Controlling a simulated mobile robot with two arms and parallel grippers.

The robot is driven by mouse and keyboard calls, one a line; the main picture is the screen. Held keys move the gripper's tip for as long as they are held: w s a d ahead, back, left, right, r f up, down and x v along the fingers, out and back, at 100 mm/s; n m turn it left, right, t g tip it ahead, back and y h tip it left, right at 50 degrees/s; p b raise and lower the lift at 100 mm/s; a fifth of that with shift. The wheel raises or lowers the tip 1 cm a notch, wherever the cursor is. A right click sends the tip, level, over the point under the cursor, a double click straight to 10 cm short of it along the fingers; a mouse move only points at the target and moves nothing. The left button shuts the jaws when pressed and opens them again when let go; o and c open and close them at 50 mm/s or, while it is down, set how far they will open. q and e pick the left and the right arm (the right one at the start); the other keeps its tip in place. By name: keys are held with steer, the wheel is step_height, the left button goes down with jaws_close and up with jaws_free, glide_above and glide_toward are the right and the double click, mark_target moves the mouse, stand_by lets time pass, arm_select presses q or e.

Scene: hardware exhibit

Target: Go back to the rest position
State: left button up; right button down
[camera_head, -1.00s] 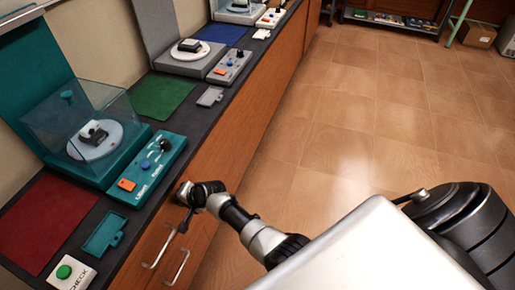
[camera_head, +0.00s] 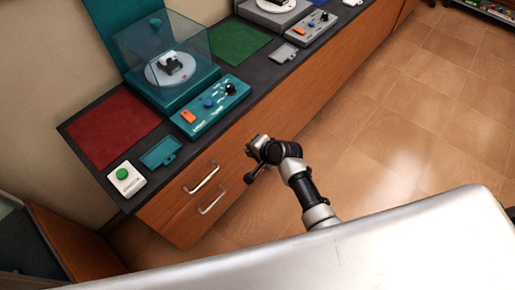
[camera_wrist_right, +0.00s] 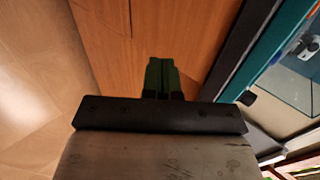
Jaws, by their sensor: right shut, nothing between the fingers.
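My right gripper (camera_head: 250,178) is in front of the wooden cabinet, beside the drawer handles and below the counter edge. In the right wrist view its two dark green fingers (camera_wrist_right: 162,75) are together with nothing between them, against the wooden cabinet front (camera_wrist_right: 185,35). My left gripper is not in view in either picture.
The dark counter (camera_head: 218,135) carries a teal turntable unit with a clear cover (camera_head: 195,50), a teal control panel (camera_head: 209,106), red mat (camera_head: 113,128), green mat (camera_head: 238,42) and white button box (camera_head: 127,178). Drawer handles (camera_head: 203,177) stick out. Tiled floor (camera_head: 400,140) is open to the right.

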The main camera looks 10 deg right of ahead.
steer(key=shift+v, duration=1.45)
steer(key=shift+f, duration=0.1)
steer(key=s+d+f+n+g+h, duration=0.2)
steer(key=s+d+f+n, duration=0.1)
steer(key=s+f, duration=0.6)
steer(key=s+d+f+n+g+h, duration=0.1)
steer(key=s+d+f+n, duration=0.2)
steer(key=s+f, duration=0.65)
steer(key=s+d+f+n+g+h, duration=0.2)
steer(key=s+f+n, duration=0.1)
steer(key=s+f, duration=0.55)
steer(key=s+d+f+n, duration=0.2)
steer(key=s, duration=0.6)
steer(key=s+d+f+n+g, duration=0.1)
steer(key=s+d+f+n, duration=0.1)
steer(key=s, duration=0.6)
steer(key=shift+s+d+g+h, duration=0.2)
steer(key=shift+s+g+h, duration=0.05)
steer(key=shift+g+h, duration=0.05)
steer(key=shift+w, duration=0.15)
